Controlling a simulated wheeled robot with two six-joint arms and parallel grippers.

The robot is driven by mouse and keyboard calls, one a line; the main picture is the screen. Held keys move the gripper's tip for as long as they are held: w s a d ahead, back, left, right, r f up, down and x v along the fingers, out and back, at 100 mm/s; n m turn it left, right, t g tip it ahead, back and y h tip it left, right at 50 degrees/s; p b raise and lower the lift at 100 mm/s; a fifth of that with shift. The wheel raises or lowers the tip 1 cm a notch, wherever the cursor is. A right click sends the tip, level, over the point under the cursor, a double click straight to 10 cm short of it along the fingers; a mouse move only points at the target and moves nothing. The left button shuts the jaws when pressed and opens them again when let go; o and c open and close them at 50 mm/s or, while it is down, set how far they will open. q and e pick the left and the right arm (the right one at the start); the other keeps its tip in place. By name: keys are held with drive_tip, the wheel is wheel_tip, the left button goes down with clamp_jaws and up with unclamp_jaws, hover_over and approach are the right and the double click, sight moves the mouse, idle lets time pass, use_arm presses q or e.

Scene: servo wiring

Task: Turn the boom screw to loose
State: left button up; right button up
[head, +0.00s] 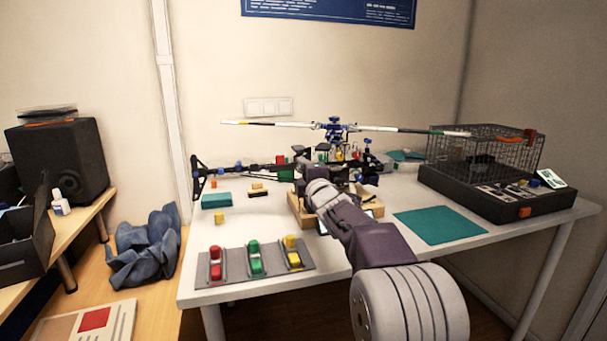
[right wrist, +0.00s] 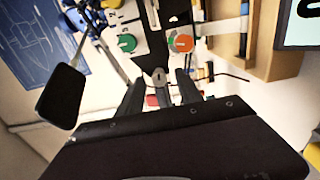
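The model helicopter (head: 335,150) stands on the white table, its dark tail boom (head: 237,172) pointing left. My right arm reaches to its body, and the arm hides the fingertips in the head view. In the right wrist view my right gripper (right wrist: 160,84) has its two dark fingers apart, with a small grey part between or behind them. A green knob (right wrist: 127,43) and an orange knob (right wrist: 181,43) sit on the helicopter's body beyond the fingertips. I cannot tell which part is the boom screw, or whether the fingers touch anything. My left gripper is not in view.
A grey plate (head: 236,274) with red, green and yellow pieces lies at the table's front left. A teal mat (head: 440,225) lies right of my arm. A black case with a wire basket (head: 485,150) stands at the right. A wooden stand (head: 300,207) is under the helicopter.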

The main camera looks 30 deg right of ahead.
drive_tip(key=v, duration=0.9)
drive_tip(key=shift+p, duration=0.45)
drive_tip(key=shift+s, duration=0.1)
